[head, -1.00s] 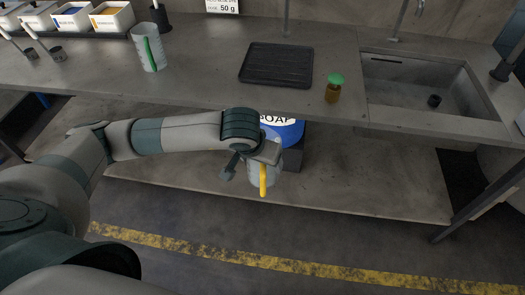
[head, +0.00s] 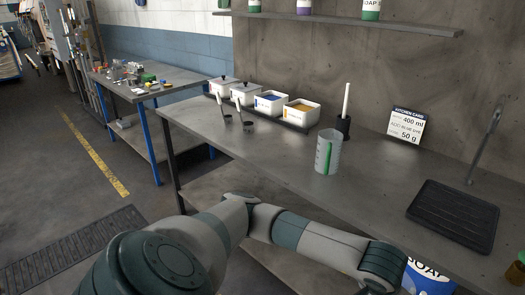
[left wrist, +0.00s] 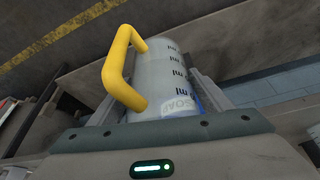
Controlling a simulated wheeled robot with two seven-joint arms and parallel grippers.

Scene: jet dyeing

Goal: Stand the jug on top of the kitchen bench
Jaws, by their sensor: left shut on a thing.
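The jug (left wrist: 160,75) is translucent white with dark ml marks and a yellow handle (left wrist: 122,70). In the left wrist view it sits between the two fingers of my left gripper (left wrist: 150,88), which is shut on it. My right gripper is in neither view.
A clear beaker with a green strip (head: 327,152) stands on the bench. A black ribbed mat (head: 453,214) lies to the right. Bench space between beaker and mat is clear.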

